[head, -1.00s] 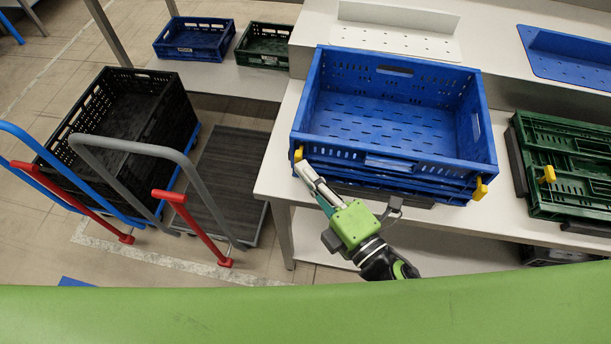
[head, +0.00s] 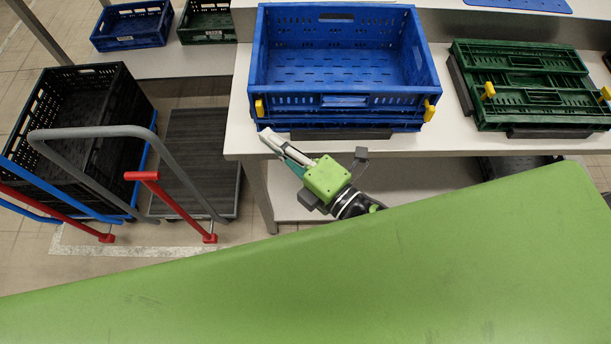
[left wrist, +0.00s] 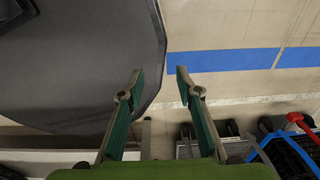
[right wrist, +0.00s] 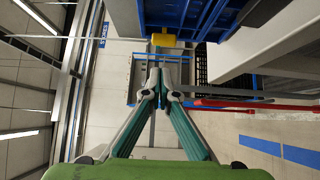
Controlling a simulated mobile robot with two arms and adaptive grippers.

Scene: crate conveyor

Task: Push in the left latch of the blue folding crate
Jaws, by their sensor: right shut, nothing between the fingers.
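The blue folding crate (head: 340,101) stands unfolded at the front edge of the white table. Its left yellow latch (head: 260,108) shows at the front left corner, and the right latch (head: 429,111) at the front right corner. How far in the left latch sits, I cannot tell. My right gripper (head: 266,134) is shut and empty, its tips just in front of the left latch with a small gap in the picture. The right wrist view shows a yellow latch (right wrist: 164,40) beyond the shut fingertips (right wrist: 154,70). My left gripper (left wrist: 160,77) is open and empty, outside the head view.
Green folded crates (head: 520,84) with yellow latches lie on the table (head: 440,140) to the right. A black crate (head: 120,95) and trolleys with a grey handle (head: 95,131) and red levers (head: 143,176) stand at the left. Small crates (head: 132,28) sit on the back left shelf.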

